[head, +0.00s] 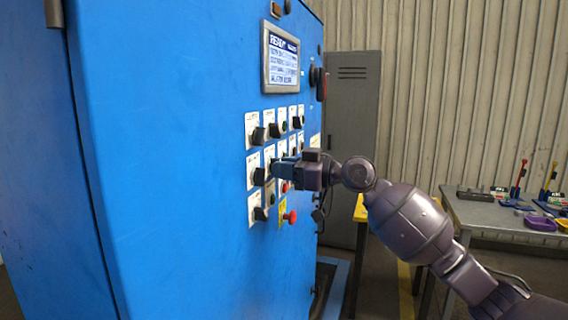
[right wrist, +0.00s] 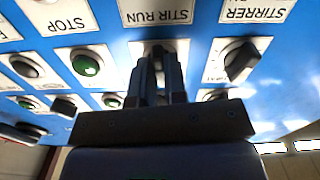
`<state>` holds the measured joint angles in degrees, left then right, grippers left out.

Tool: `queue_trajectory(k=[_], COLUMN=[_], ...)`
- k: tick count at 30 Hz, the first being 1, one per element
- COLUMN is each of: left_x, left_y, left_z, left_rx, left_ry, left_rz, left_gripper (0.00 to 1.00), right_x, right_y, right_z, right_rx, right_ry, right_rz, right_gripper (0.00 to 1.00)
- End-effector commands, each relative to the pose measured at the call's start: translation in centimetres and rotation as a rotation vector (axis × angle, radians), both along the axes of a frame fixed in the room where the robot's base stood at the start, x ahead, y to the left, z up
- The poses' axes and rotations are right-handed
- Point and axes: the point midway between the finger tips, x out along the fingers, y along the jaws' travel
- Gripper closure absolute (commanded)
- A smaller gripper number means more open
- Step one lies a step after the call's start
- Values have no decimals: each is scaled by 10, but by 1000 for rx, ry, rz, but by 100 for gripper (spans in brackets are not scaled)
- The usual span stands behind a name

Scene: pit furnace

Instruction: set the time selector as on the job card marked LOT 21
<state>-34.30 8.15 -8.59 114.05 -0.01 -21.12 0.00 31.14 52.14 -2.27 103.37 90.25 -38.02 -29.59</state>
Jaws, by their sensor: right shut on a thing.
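My right gripper (head: 279,168) reaches the control panel on the blue cabinet (head: 180,150) from the right. In the right wrist view its two fingers (right wrist: 159,75) are shut on a dark switch knob (right wrist: 157,50), in the middle row, second column from the left in the head view. The fingers hide most of this knob, its pointer and its label, so I cannot tell whether it is the time selector or where it points. No job card marked LOT 21 can be made out. My left gripper is out of view.
A black knob (right wrist: 240,61) and a green button (right wrist: 87,64) flank the fingers closely. Upside-down plates read STIRRER, STIR RUN and STOP. A screen (head: 281,60) sits above; a red button (head: 291,216) is below. A grey workbench (head: 490,215) holds small items at right.

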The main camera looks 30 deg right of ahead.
Motion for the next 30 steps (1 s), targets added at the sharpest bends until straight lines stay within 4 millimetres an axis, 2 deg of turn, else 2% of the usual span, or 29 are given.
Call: queue_trajectory(k=[9, 24, 25, 30], left_x=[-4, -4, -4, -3], left_y=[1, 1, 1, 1], left_z=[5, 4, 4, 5], left_rx=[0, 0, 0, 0], left_ry=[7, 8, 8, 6], left_rz=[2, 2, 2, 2], left_gripper=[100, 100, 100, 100], right_x=[0, 0, 0, 0], right_y=[0, 0, 0, 0], right_z=[1, 0, 0, 0], right_rx=[80, 93, 93, 93], right_ry=[71, 82, 82, 81], right_rz=[0, -1, -1, -1], right_gripper=[100, 100, 86, 62])
